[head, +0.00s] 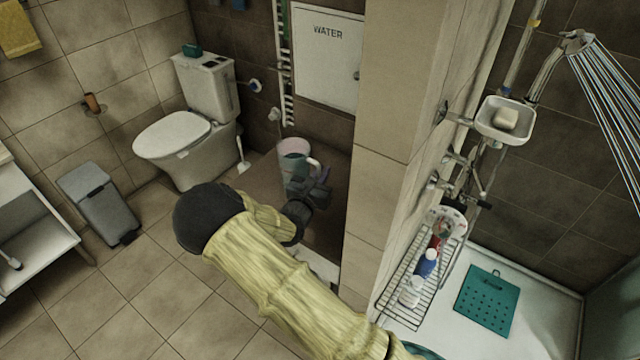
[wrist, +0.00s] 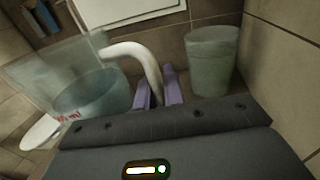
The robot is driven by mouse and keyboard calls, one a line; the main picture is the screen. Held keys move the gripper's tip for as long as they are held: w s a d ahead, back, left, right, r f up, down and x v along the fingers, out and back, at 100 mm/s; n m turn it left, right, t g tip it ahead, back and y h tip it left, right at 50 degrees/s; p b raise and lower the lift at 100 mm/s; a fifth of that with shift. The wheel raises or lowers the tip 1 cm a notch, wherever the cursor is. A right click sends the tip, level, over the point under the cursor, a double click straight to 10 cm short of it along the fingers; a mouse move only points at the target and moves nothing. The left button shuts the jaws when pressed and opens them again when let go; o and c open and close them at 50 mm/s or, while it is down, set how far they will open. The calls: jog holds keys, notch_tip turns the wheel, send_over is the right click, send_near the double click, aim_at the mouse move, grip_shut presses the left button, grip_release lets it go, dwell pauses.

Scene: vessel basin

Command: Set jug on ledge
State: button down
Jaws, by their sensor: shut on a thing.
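The jug (head: 294,165) is translucent blue-grey with a pale handle. It is at the centre of the head view, below the water panel. In the wrist view the jug (wrist: 92,92) is at left, with red marks on its side. My gripper (head: 307,190) is shut on its white handle; the purple fingertips (wrist: 160,90) sit either side of the handle's lower end. The brown ledge (head: 262,179) lies around and below the jug by the pillar. I cannot tell whether the jug's base touches it; my gripper hides part of it.
A greenish tumbler (wrist: 212,60) stands right of the jug in the wrist view, near the wall corner. A tiled pillar (head: 385,110) rises right of my gripper. The toilet (head: 185,140) is to the left. A wire rack (head: 400,300) with bottles is at right.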

jog(key=shift+f+p, duration=0.3)
jog(key=shift+f, duration=1.7)
jog(key=shift+f, duration=0.15)
jog(key=c, duration=1.5)
grip_release()
jog(key=b+v, duration=0.2)
jog(key=v, duration=1)
jog(key=shift+a, duration=0.1)
